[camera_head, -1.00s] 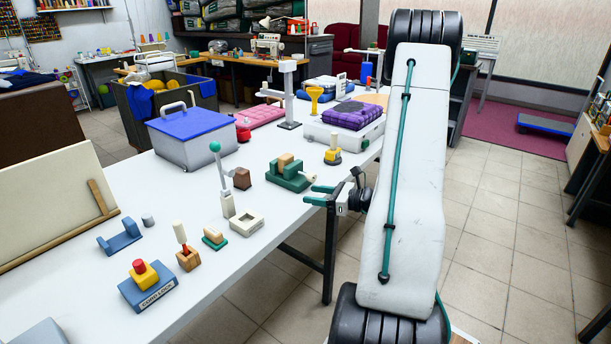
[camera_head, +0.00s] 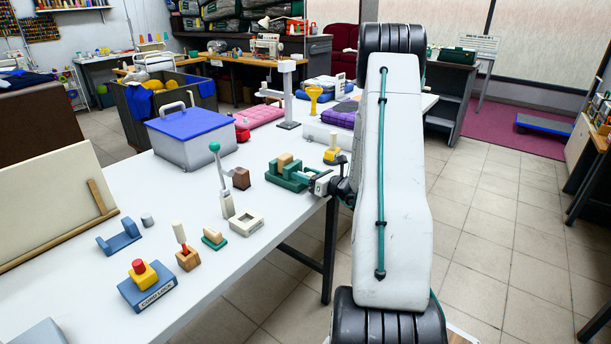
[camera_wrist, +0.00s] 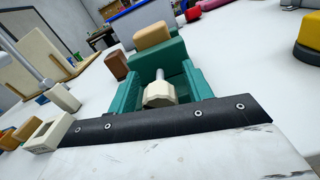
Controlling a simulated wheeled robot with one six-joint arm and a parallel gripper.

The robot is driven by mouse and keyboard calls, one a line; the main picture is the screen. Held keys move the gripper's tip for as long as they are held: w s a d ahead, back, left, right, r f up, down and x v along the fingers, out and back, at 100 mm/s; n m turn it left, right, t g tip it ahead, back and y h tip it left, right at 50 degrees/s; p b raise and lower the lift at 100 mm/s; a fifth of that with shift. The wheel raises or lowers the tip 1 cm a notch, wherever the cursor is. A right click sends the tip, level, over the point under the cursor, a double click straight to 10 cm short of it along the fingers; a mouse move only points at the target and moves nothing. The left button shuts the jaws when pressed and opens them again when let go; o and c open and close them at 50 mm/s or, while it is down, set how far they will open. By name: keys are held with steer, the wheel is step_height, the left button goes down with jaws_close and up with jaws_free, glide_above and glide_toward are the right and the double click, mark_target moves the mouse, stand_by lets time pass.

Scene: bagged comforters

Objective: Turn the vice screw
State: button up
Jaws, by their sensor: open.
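The green vice (camera_head: 281,178) stands near the right edge of the white table, with a tan wooden block (camera_head: 285,160) at its top. In the wrist view, the block (camera_wrist: 152,35) is above the green vice body (camera_wrist: 155,58). A metal screw with a pale faceted knob (camera_wrist: 160,94) points toward my wrist camera. My gripper (camera_head: 307,177) is at the vice's right end. Its teal fingers are open, one on either side of the knob, which lies close to the dark palm. I cannot tell whether they touch it. In the head view the knob is hidden.
A lever with a green ball (camera_head: 215,147) and a pale square frame (camera_head: 246,222) stand left of the vice. A brown block (camera_head: 241,178) is nearer. A yellow knob on a dark base (camera_head: 333,152) is behind my gripper. A blue-lidded box (camera_head: 190,124) is farther back.

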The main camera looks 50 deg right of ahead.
steer(key=c, duration=1)
steer(key=shift+o, duration=0.2)
steer(key=n, duration=0.4)
steer(key=shift+n, duration=0.4)
steer(key=o, duration=1)
steer(key=shift+c, duration=0.2)
steer(key=shift+s, duration=0.1)
steer(key=s, duration=0.7)
steer(key=shift+s+d, duration=0.25)
steer(key=shift+s, duration=0.05)
